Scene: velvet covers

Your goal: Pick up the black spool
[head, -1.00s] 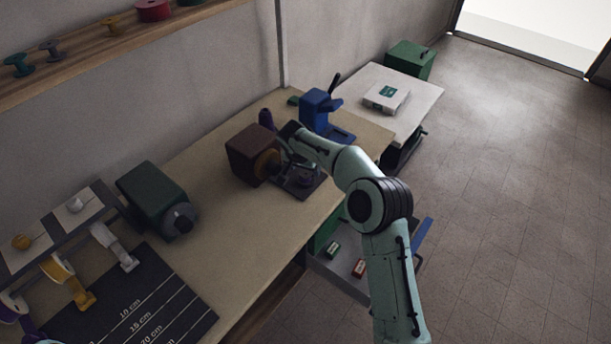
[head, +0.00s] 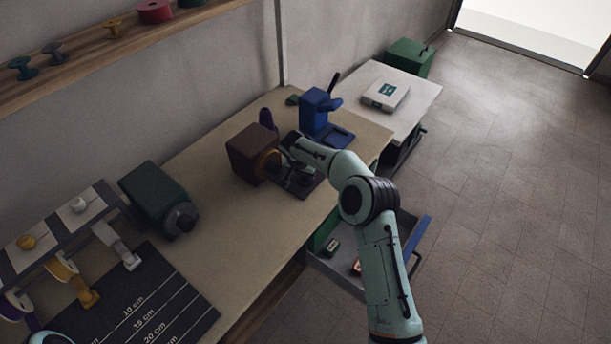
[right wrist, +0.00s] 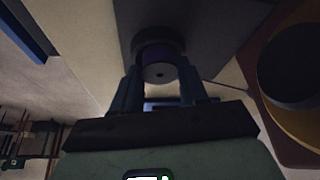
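The black spool (right wrist: 160,70) shows in the right wrist view as a dark round end with a purplish band behind it. My right gripper (right wrist: 159,74) has its two fingers apart, one on each side of the spool's near end; I cannot see clear contact. In the head view, my right gripper (head: 288,160) is low over the dark plate on the bench, beside the brown block with an orange disc (head: 253,154). It partly hides the spool there. A small mint piece of my left arm shows at the bottom left, but its gripper is out of view.
A blue device (head: 318,112) stands behind the gripper. A dark green machine (head: 155,198) stands to the left on the bench (head: 225,225). An open drawer (head: 345,279) juts out below the bench front. The bench between the machine and the brown block is clear.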

